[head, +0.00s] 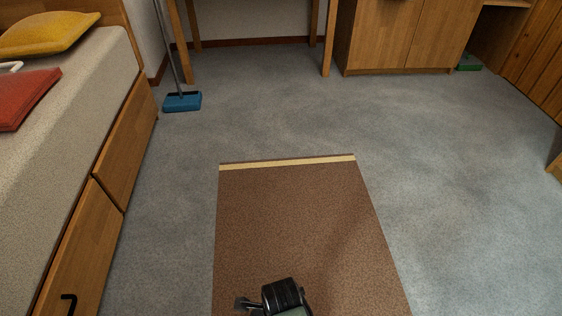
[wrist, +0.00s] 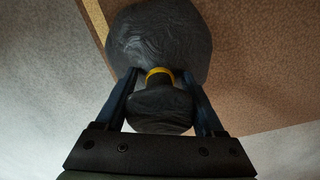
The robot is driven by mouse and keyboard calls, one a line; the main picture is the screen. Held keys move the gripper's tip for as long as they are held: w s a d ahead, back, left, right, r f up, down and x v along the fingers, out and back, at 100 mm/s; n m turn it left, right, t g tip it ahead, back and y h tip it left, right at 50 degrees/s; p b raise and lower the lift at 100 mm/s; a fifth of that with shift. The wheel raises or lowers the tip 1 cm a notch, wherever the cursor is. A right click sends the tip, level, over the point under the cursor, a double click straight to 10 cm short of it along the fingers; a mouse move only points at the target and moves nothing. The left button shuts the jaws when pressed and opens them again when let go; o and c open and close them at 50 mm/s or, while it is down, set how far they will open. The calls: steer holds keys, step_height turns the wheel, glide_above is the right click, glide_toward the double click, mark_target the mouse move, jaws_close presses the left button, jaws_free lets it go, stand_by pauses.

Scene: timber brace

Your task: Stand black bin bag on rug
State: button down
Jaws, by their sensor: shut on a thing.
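The black bin bag (wrist: 160,38) fills the upper middle of the wrist view. A yellow tie (wrist: 160,73) rings its neck, and a bunched black top (wrist: 160,108) lies on the near side of the tie. My gripper (wrist: 160,80) is shut on the neck, one finger on each side. The brown rug (head: 290,215) lies flat in the head view; it also shows behind the bag in the wrist view (wrist: 255,80). I cannot tell whether the bag touches the rug. In the head view the bag cannot be made out, and my dark wrist shows at the bottom edge.
A bed (head: 75,90) with drawers stands along the left, one handle sticking out low. A blue broom (head: 182,101) stands by table legs at the back. A wooden cabinet (head: 400,38) and green dustpan (head: 469,62) are at the back right. Grey carpet right of the rug is clear.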

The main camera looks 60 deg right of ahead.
steer(key=shift+f, duration=0.1)
jaws_free()
steer(key=shift+f, duration=0.15)
step_height(320, 180, up, 12)
steer(key=p, duration=0.8)
